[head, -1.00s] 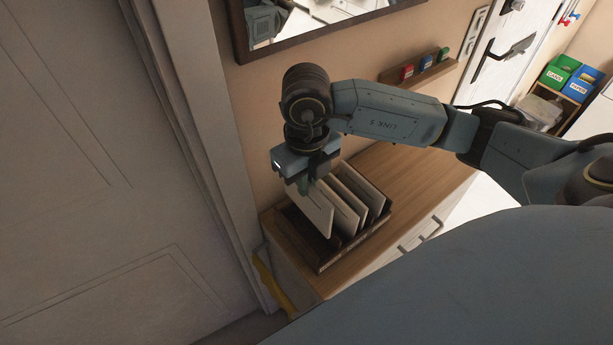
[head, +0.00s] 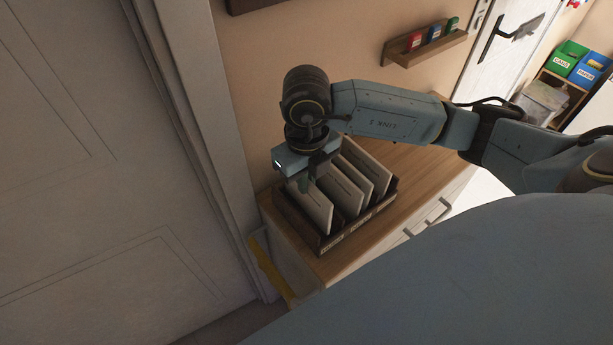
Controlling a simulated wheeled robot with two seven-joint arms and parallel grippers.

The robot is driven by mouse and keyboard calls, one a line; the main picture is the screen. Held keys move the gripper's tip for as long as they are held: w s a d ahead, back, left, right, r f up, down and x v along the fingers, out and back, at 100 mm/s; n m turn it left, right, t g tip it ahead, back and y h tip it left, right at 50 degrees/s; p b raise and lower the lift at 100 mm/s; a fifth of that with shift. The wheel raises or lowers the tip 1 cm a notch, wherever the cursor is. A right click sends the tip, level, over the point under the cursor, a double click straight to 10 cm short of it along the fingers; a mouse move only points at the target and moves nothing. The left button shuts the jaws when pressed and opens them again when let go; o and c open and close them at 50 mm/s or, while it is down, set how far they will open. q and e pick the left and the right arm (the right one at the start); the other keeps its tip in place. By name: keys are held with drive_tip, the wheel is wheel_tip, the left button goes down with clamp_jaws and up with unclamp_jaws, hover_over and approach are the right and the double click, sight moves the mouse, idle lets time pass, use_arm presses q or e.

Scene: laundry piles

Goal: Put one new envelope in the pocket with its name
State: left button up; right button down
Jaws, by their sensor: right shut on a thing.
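A dark wooden holder (head: 324,246) with several pockets and small labels on its front stands on the cabinet top. White envelopes stand tilted in it, one in the middle (head: 343,188) and others to the right (head: 368,167). My right gripper (head: 305,184) is shut on the leftmost envelope (head: 313,209), at its upper edge. That envelope's lower part is down at the left pocket, behind the holder's front wall. The label words are too small to read. My left gripper is not in view.
The wooden cabinet top (head: 420,172) has free room right of the holder. A wall shelf (head: 425,45) with red, blue and green items is above. A pale door (head: 90,170) and its frame are close on the left. A yellow object (head: 272,268) is beside the cabinet.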

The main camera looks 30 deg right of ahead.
drive_tip(key=shift+f, duration=0.45)
drive_tip(key=c, duration=1.5)
unclamp_jaws()
drive_tip(key=shift+r, duration=0.1)
drive_tip(key=shift+r, duration=6.65)
drive_tip(key=shift+s, duration=0.1)
